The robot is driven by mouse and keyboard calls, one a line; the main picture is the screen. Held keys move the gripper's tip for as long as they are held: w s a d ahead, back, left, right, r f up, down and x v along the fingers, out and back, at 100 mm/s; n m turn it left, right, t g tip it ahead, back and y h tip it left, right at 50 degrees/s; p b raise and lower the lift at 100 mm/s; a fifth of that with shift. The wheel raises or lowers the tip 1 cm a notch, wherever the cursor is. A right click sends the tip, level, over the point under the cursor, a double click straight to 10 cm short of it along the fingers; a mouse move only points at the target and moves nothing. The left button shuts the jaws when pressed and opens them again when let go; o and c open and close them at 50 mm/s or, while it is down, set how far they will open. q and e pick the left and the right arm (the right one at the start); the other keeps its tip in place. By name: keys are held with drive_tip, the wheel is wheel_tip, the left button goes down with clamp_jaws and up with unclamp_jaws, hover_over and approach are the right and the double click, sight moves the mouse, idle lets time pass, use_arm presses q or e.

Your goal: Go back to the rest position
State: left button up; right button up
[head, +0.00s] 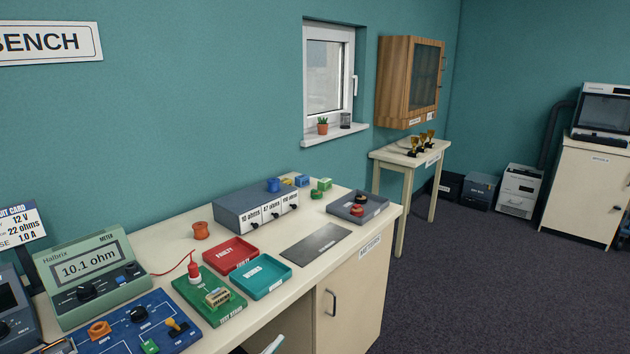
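Neither of my grippers shows in the head view. The workbench (330,277) runs along the teal wall from the lower left to the middle. On it stands a green meter (92,277) whose display reads 10.1 ohm. A green test stand (226,308) holds a component on its top, with a red probe-like piece (194,272) at its back left. A red tray (213,252) and a teal tray (245,290) lie beside it and look empty.
A grey drawer box (235,215), a dark flat plate (300,247) and a grey tray (340,209) with small parts are farther along the bench. A blue circuit board (115,322) lies at front left. A trophy table (391,153) stands beyond. Dark floor (480,290) at right is clear.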

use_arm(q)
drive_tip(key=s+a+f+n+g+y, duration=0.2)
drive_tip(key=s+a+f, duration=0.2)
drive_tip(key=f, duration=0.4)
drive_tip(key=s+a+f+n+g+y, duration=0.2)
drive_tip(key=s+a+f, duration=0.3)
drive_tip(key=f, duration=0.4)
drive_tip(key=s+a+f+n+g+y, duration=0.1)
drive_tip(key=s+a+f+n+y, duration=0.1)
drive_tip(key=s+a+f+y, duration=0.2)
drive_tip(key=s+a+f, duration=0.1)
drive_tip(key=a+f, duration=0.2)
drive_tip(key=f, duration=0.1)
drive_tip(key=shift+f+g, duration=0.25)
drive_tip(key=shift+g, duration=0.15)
